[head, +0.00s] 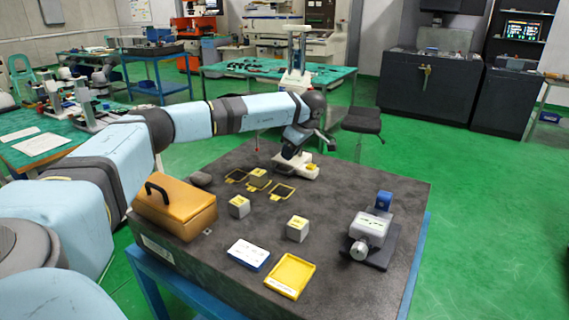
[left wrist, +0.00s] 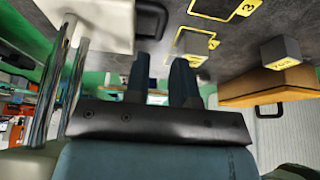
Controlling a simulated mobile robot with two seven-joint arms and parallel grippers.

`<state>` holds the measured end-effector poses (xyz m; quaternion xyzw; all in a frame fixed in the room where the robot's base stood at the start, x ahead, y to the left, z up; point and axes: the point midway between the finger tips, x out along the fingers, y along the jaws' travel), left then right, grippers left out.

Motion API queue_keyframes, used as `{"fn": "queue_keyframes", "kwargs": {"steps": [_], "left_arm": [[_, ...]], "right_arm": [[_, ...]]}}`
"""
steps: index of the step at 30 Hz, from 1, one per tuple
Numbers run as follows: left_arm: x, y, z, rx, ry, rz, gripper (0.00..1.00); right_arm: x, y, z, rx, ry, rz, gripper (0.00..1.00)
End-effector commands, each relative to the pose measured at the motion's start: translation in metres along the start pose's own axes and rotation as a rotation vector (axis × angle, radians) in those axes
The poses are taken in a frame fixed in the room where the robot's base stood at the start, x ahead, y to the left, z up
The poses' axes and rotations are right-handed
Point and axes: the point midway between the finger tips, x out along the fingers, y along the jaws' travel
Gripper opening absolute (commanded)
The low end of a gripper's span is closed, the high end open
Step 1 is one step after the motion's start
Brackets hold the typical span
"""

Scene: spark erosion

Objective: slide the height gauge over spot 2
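The height gauge's white base (head: 301,168) stands on the dark table right of the marked spots. In the left wrist view the white base (left wrist: 95,20) and bright metal rods (left wrist: 75,80) show at the left. My left gripper (head: 290,155) is low beside the gauge and hides part of it. In the left wrist view its fingers (left wrist: 159,80) are apart, with nothing seen between them. Spot 3 (head: 282,191) is an empty yellow-edged dark square. What looks like spot 2 (head: 256,186) is the middle one, with a grey block (head: 258,174) at it. My right gripper is out of view.
Another marked spot (head: 236,176) lies left. Two blocks (head: 239,206) (head: 297,228), an orange case (head: 176,205), a blue-white box (head: 249,254), a yellow tray (head: 290,275) and a small vise-like device (head: 369,232) stand nearer. The table's right rear is clear.

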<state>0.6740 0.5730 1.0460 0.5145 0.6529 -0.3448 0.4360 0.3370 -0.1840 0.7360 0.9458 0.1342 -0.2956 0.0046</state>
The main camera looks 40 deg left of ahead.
Motion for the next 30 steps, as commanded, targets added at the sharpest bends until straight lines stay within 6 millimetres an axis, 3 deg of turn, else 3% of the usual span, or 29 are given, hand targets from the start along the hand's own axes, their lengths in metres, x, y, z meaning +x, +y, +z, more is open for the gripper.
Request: {"fn": "queue_keyframes", "kwargs": {"steps": [3,10,30], "left_arm": [[-0.027,0.0,0.0,0.0,0.0,0.001,0.23],[-0.059,-0.001,-0.001,0.0,0.001,-0.002,0.23],[-0.065,-0.001,-0.001,0.0,0.001,-0.003,0.23]], "right_arm": [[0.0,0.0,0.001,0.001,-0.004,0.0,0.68],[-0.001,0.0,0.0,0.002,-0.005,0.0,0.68],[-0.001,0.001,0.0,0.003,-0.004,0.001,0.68]]}}
